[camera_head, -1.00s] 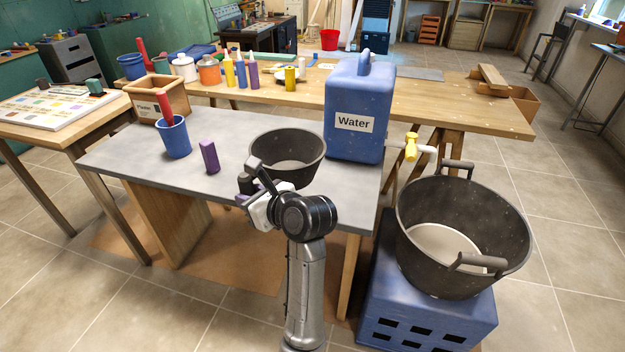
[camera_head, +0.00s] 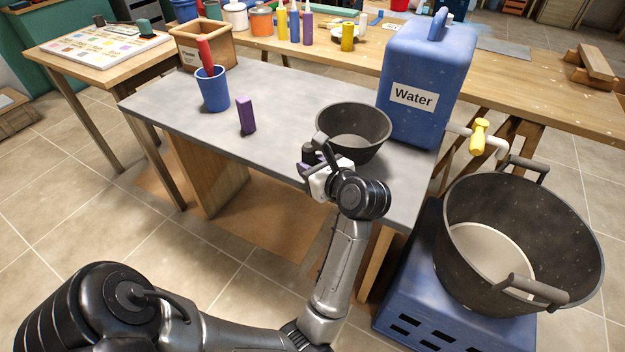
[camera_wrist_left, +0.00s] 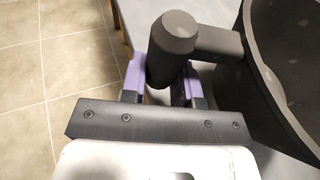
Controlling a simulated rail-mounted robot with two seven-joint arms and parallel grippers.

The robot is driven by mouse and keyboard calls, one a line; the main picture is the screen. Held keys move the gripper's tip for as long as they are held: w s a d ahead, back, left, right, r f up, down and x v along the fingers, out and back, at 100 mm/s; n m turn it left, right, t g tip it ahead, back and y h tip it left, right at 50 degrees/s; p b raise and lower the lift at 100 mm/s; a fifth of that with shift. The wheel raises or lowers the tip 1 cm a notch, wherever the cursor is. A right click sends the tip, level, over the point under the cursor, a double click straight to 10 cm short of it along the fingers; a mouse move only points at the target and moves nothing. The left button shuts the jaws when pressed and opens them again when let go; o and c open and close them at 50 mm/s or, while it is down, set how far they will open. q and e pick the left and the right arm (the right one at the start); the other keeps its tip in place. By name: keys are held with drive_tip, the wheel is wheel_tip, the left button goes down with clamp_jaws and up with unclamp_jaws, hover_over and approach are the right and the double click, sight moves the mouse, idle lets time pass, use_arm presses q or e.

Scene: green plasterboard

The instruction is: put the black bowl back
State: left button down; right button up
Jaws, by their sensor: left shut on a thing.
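The black bowl (camera_head: 362,124) stands upright on the grey tabletop, just left of the blue water container. My left gripper (camera_head: 312,160) is at the near left side of the bowl, shut on its handle. In the left wrist view, the bowl (camera_wrist_left: 287,65) fills the right edge. Its thick dark handle (camera_wrist_left: 172,45) lies between the purple-tipped fingers of my left gripper (camera_wrist_left: 162,85). The fingertips are partly hidden by the handle. My right gripper is out of view.
The blue water container (camera_head: 428,75) has a yellow tap (camera_head: 479,133) on its right. A large black tub (camera_head: 480,255) sits on a blue crate (camera_head: 410,315). A purple block (camera_head: 246,115) and blue cup (camera_head: 213,92) stand left on the grey table (camera_head: 290,90).

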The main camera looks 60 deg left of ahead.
use_arm(q)
wheel_tip(320, 180, down, 3)
drive_tip(key=shift+w+a+b, duration=0.1)
drive_tip(key=shift+w+b, duration=0.05)
drive_tip(key=shift+b, duration=0.55)
drive_tip(key=shift+f, duration=0.25)
drive_tip(key=shift+f+b, duration=0.2)
drive_tip(key=shift+b, duration=0.1)
drive_tip(key=c, duration=0.9)
unclamp_jaws()
drive_tip(key=shift+o, duration=0.2)
drive_tip(key=shift+r, duration=0.1)
